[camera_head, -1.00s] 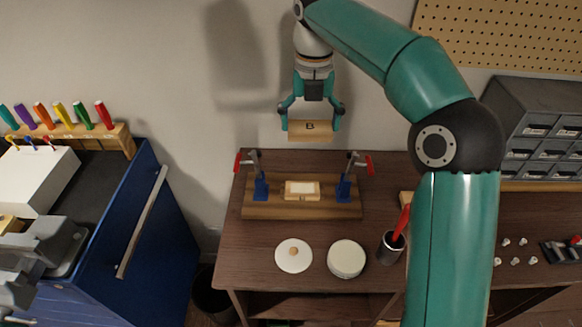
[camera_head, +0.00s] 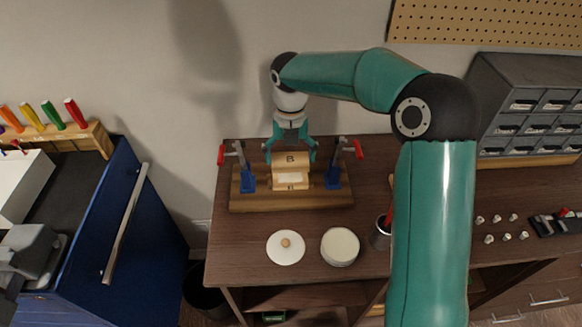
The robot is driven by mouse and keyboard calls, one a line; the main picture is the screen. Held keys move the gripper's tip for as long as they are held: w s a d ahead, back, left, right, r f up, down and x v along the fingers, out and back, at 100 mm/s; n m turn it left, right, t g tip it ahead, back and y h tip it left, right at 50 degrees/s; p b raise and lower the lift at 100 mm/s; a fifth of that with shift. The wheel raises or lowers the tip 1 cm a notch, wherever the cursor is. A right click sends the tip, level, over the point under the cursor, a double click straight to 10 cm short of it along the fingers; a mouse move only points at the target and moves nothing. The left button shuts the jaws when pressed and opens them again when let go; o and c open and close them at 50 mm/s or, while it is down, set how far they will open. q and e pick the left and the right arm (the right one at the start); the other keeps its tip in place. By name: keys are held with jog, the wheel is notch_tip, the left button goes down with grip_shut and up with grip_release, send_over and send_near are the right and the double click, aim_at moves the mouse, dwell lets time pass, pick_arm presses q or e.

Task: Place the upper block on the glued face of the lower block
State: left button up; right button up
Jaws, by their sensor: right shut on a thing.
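The upper block (camera_head: 291,158), a light wooden block marked B, is held in my right gripper (camera_head: 290,152), which is shut on it. The lower block (camera_head: 290,181), with a pale glued top face, lies on the wooden clamping board (camera_head: 260,203) between two clamps. The upper block is at the lower block's back edge in this view and overlaps its rear part; I cannot tell whether they touch. The left clamp (camera_head: 247,181) and right clamp (camera_head: 333,178) have blue bodies and red handles. My left gripper is not clearly in view.
A white lid (camera_head: 286,248) with a wooden knob and a round pale pot (camera_head: 340,247) stand in front of the board. A dark cup (camera_head: 380,236) with a red-handled tool is to the right. A blue cabinet (camera_head: 120,240) stands left, and grey drawers (camera_head: 525,110) stand right.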

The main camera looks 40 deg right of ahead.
aim_at(290, 177)
jog(key=shift+s+f, duration=0.1)
jog(key=shift+f, duration=2.1)
jog(key=shift+f, duration=0.15)
jog(key=o, duration=0.8)
notch_tip(290, 177, up, 12)
jog(key=shift+r, duration=0.2)
